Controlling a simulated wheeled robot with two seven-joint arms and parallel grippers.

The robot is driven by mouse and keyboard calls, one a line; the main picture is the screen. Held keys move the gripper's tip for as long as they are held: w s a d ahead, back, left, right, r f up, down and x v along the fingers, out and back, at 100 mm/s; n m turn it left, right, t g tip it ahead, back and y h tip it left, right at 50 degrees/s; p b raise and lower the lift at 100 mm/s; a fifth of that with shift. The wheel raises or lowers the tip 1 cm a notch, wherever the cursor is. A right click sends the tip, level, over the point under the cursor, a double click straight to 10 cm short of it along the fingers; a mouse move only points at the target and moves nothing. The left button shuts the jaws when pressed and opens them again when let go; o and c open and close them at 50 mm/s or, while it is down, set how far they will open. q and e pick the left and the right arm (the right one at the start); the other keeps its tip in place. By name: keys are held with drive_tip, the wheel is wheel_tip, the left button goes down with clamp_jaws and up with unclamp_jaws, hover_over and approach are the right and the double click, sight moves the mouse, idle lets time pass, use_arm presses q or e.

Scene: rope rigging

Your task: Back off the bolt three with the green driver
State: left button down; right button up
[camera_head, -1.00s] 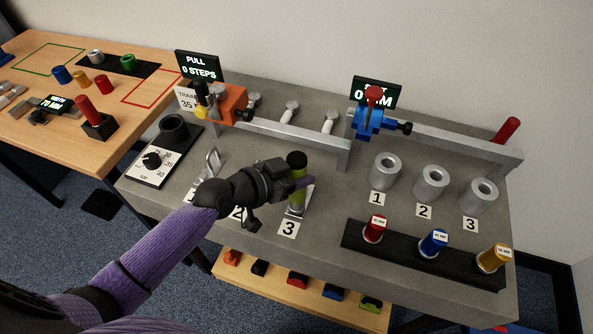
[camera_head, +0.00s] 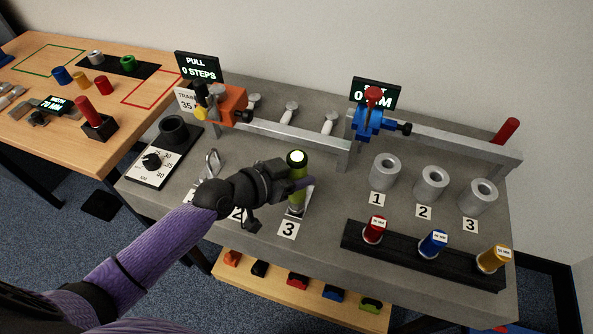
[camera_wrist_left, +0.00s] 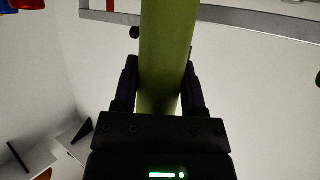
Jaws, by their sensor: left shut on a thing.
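The green driver (camera_head: 297,197) stands upright over the plate marked 3 (camera_head: 288,229) in the head view, and its round top glows white. My left gripper (camera_head: 300,182) is shut around its body. In the left wrist view the green driver (camera_wrist_left: 167,60) rises between the two fingers (camera_wrist_left: 157,88). The driver hides bolt three, so I cannot see the bolt or how the driver's tip sits on it. My right gripper is not in view.
Grey cylinders numbered 1 (camera_head: 384,172), 2 (camera_head: 431,184) and 3 (camera_head: 478,196) stand to the right. A black rack (camera_head: 415,262) holds red, blue and yellow pieces in front. A dial box (camera_head: 152,163) is at the left. A rail (camera_head: 290,137) runs behind the driver.

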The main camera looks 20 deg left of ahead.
sight(296, 156)
use_arm(q)
drive_tip(key=shift+s+r+p, duration=0.1)
drive_tip(key=shift+r+p, duration=0.2)
drive_tip(key=shift+p, duration=0.25)
wheel_tip(296, 156, up, 5)
drive_tip(key=p, duration=0.4)
drive_tip(key=shift+r, duration=0.1)
